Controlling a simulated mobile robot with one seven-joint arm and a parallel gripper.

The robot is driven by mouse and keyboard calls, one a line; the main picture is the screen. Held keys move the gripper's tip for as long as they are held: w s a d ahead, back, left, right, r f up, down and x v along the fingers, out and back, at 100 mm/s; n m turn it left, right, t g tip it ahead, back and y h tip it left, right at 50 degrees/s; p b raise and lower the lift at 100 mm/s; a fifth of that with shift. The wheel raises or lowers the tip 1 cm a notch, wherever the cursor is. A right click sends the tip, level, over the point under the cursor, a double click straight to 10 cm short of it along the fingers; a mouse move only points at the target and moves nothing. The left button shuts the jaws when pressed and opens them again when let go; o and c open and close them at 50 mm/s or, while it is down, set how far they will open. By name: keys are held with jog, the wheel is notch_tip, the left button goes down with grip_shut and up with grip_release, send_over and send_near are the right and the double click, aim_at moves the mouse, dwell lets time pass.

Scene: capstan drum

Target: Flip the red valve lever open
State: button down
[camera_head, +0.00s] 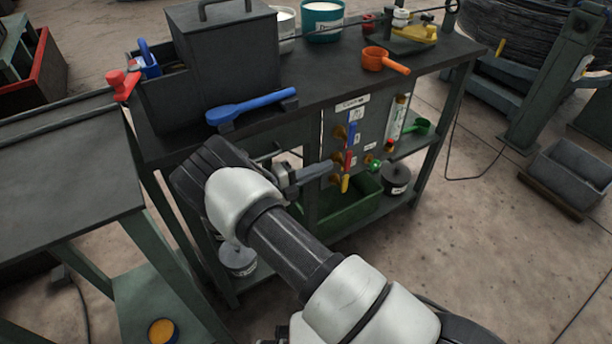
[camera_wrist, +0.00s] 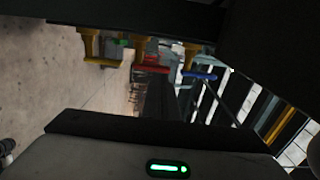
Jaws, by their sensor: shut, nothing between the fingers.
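The red valve lever (camera_head: 348,161) is on the front of an upright grey panel below the bench top, between a blue lever (camera_head: 351,134) above and a yellow lever (camera_head: 345,184) below. In the wrist view the red lever (camera_wrist: 151,70) sits between the yellow lever (camera_wrist: 102,63) and the blue lever (camera_wrist: 200,77), each on a brass-coloured valve body. My gripper (camera_head: 331,168) is shut and empty, its tips just left of the red lever. I cannot tell whether they touch it.
Below the levers stand a green bin (camera_head: 345,209) and a dark round tin (camera_head: 396,178).

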jog(key=shift+x, duration=2.25)
jog(key=shift+r+b, duration=0.1)
jog(key=shift+b, duration=0.2)
